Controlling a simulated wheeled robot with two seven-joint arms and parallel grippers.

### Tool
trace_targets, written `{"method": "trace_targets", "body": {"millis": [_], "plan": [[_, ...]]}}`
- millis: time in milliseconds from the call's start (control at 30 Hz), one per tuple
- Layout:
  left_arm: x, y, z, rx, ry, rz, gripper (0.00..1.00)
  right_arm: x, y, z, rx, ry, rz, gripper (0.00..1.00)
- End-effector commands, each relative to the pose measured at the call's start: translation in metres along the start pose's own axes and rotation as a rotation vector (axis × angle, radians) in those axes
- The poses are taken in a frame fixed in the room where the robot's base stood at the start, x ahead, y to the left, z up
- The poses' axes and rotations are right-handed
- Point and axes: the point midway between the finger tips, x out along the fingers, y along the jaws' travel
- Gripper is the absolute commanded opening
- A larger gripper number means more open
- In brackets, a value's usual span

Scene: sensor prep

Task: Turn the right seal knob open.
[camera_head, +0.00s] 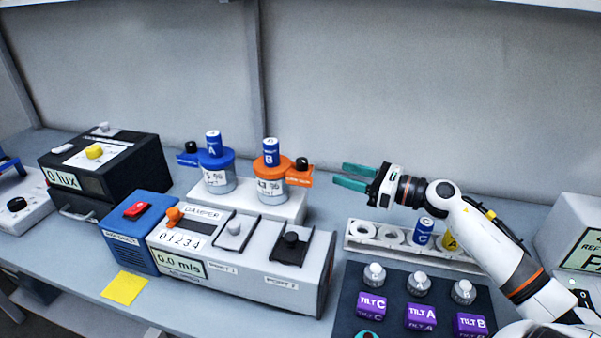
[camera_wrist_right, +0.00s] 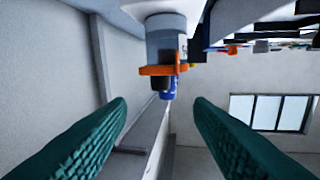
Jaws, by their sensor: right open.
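The right seal knob is a black knob (camera_head: 302,163) on the orange arm (camera_head: 300,179) that sticks out to the right of the orange-capped canister B (camera_head: 270,188). In the right wrist view, a black knob (camera_wrist_right: 158,84) shows beside the orange part (camera_wrist_right: 155,70), ahead of my fingers and above the middle of the picture. My right gripper (camera_head: 339,173) is open and empty, its teal fingers pointing left toward the knob with a gap between. It also shows in the right wrist view (camera_wrist_right: 160,108). My left gripper is out of view.
The blue-capped canister A (camera_head: 213,174) stands left of B on a white block (camera_head: 246,203). A white rack (camera_head: 352,244) with blue and yellow cylinders lies below my right arm. A dark panel (camera_head: 394,290) with purple TILT blocks stands in front.

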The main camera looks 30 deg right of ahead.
Motion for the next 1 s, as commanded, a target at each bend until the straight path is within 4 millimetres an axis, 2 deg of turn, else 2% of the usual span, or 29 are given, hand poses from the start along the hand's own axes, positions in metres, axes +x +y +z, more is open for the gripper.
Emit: {"method": "trace_targets", "body": {"millis": [167,700,833,1000], "plan": [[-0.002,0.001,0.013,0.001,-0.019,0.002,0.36,0.013,0.000,-0.001,-0.001,0.003,-0.001,0.47],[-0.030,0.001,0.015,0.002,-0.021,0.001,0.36,0.102,0.001,-0.002,0.002,0.005,0.002,0.47],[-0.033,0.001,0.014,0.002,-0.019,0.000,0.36,0.114,0.001,-0.001,0.000,0.003,0.001,0.47],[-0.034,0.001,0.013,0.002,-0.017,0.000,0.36,0.120,0.000,0.001,0.000,0.001,0.001,0.47]]}}
